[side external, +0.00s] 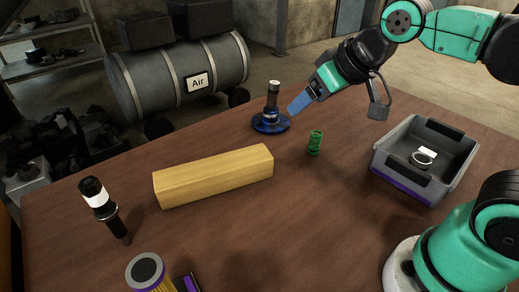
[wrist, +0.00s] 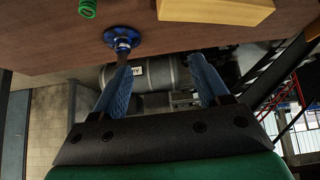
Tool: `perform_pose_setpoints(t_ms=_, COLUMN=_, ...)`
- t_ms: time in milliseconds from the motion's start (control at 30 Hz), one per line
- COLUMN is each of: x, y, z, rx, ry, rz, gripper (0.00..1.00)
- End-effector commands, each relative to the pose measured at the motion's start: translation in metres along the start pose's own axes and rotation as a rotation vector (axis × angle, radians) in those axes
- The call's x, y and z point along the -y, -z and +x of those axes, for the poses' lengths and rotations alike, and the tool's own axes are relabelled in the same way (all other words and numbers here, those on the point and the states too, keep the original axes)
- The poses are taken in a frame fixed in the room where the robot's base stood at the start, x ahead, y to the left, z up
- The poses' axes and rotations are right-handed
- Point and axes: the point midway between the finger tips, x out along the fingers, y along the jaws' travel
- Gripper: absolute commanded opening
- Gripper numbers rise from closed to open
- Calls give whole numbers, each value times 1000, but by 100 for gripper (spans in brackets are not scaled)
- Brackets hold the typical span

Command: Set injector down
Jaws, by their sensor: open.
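A slim dark upright part with a pale top (side external: 273,95) stands on a round blue base (side external: 270,123) near the far edge of the table; I cannot tell for sure that it is the injector. The blue base also shows in the wrist view (wrist: 121,36), beyond my left finger. A black part with a white band and narrow lower end (side external: 98,200) is at the table's left and could also be the injector. My gripper (side external: 293,108) is just right of the blue base. In the wrist view my gripper's blue fingers (wrist: 160,63) are wide apart with nothing between them.
A green spring (side external: 315,142) stands right of the blue base. A yellow block (side external: 213,177) lies mid-table. A grey bin (side external: 456,172) holding a ring is at right. A yellow filter (side external: 148,272) is at the front. An air tank (side external: 180,75) stands behind the table.

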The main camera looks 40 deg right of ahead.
Motion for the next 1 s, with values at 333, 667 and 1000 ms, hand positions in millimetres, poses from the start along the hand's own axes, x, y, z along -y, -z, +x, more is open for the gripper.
perform_pose_setpoints(t_ms=333, x=78, y=62, z=30, rx=-183, ry=62, rz=-120, gripper=68)
perform_pose_setpoints(t_ms=667, x=260, y=77, z=52, rx=-462, ry=326, rz=-270, gripper=68)
perform_pose_setpoints(t_ms=1000, x=304, y=37, z=88, rx=-517, ry=411, rz=-294, gripper=68)
